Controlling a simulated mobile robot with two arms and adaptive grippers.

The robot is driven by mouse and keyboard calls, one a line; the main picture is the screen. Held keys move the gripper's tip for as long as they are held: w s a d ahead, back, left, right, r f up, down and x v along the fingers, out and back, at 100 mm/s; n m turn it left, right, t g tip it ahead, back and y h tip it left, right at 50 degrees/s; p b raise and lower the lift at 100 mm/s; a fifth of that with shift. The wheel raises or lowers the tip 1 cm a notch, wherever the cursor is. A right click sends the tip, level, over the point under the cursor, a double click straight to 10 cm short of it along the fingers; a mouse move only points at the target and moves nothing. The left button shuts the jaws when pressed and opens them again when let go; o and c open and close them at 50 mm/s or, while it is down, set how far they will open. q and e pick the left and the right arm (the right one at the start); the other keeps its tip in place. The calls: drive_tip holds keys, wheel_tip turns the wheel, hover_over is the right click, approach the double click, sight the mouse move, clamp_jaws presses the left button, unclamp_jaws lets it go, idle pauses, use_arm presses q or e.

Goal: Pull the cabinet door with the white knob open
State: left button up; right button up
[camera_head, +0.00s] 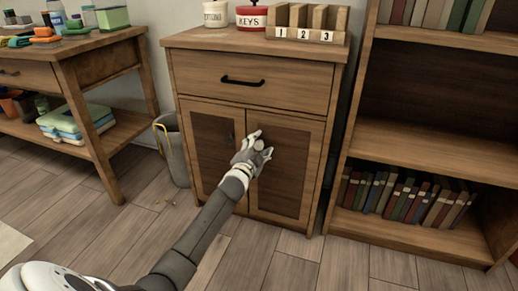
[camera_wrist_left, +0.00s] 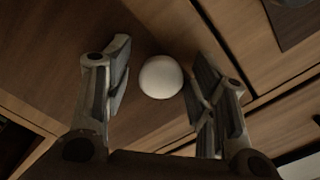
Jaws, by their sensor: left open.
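The wooden cabinet (camera_head: 255,39) stands in the middle of the head view, with two lower doors below a drawer. The right door (camera_head: 285,170) and left door (camera_head: 211,155) both look closed. The white knob (camera_wrist_left: 160,77) shows clearly in the left wrist view, on a wooden door frame beside a gap between panels. My left gripper (camera_head: 262,143) is in front of the doors near their meeting edges. Its fingers are open, one on each side of the knob, with space visible between them and it. The gripper largely hides the knob in the head view.
A black handle (camera_head: 242,81) is on the drawer above. A grey bin (camera_head: 172,150) stands left of the cabinet, beside a workbench (camera_head: 75,72). A bookshelf (camera_head: 405,235) stands to the right. The floor (camera_head: 300,258) in front of the cabinet is clear.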

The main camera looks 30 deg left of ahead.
use_arm(q)
drive_tip(key=shift+c, duration=0.4)
clamp_jaws()
